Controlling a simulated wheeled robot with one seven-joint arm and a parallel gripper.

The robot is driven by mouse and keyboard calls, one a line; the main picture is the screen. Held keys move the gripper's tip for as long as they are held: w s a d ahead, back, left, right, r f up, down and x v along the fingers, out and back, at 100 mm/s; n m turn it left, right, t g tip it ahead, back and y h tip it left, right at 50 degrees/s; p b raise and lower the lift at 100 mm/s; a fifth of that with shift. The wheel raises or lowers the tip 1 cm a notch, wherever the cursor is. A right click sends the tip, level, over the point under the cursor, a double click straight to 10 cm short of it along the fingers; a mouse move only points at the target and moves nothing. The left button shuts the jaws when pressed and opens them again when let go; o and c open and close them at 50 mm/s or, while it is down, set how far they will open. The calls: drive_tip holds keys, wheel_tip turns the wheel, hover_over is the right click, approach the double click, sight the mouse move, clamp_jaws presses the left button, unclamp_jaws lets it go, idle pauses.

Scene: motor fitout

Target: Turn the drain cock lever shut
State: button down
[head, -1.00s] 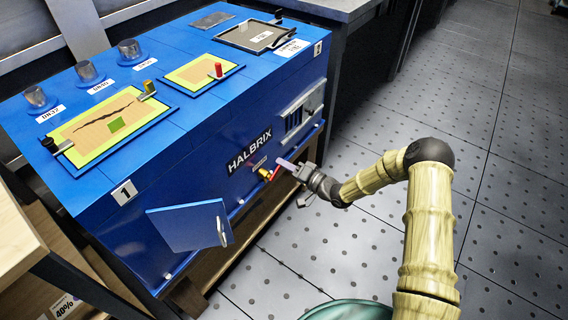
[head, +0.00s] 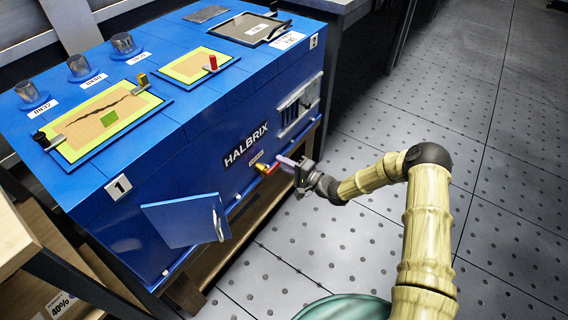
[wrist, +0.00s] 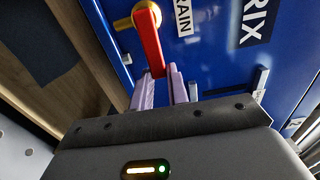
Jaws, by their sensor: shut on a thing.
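The drain cock has a brass body (head: 259,167) on the blue cabinet's front, below the HALBRIX lettering. Its red lever (head: 271,169) points to the right along the front in the head view. In the wrist view the red lever (wrist: 149,42) runs from the brass body (wrist: 124,23) down to my fingers. My gripper (head: 286,163) is at the lever's free end. In the wrist view my gripper's pale purple fingers (wrist: 160,88) are shut on the lever's end, one on each side. The lever's very tip is hidden or hard to make out.
An open blue door (head: 186,222) sticks out from the cabinet front to the left of the cock. A vent grille (head: 298,105) is on the front to the right. The wooden stand's ledge (head: 262,208) runs below. The perforated floor (head: 400,100) at right is clear.

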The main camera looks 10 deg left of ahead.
drive_tip(key=shift+d+f, duration=0.15)
drive_tip(key=c, duration=1.4)
unclamp_jaws()
drive_tip(key=shift+o, duration=0.2)
drive_tip(key=p+v, duration=0.4)
drive_tip(key=v, duration=1.3)
drive_tip(key=shift+s, duration=0.2)
drive_tip(key=shift+d, duration=0.1)
